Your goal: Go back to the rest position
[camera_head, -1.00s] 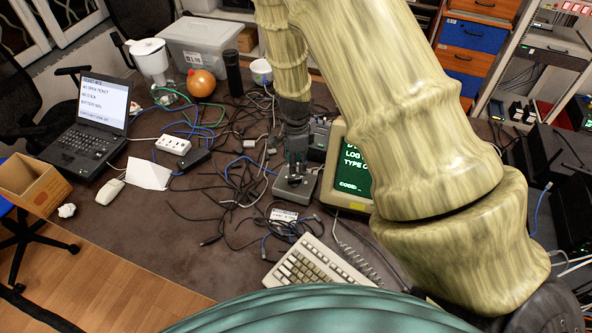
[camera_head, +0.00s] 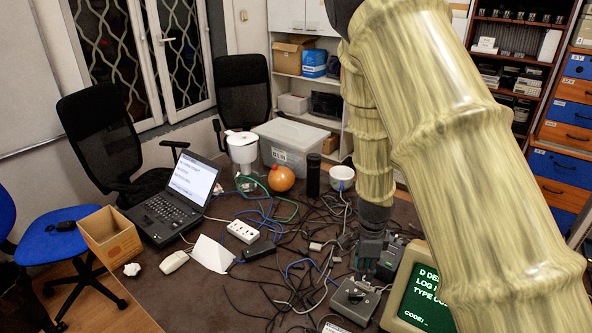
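My gripper (camera_head: 366,275) hangs from my arm over the table, right of the middle of the head view. It points down at a small grey box with a dark knob on top (camera_head: 355,297). The fingers are dark and small in the picture, and I cannot tell whether they are open or shut, or whether they touch the knob. My pale, bamboo-like arm covers much of the right side and hides part of the table.
A green-screened terminal (camera_head: 425,300) stands close to the right of my gripper. Tangled cables (camera_head: 290,262), a power strip (camera_head: 243,232), an orange ball (camera_head: 281,178), a black cylinder (camera_head: 313,175) and a laptop (camera_head: 175,205) are on the table. Bare tabletop (camera_head: 200,300) shows at front left.

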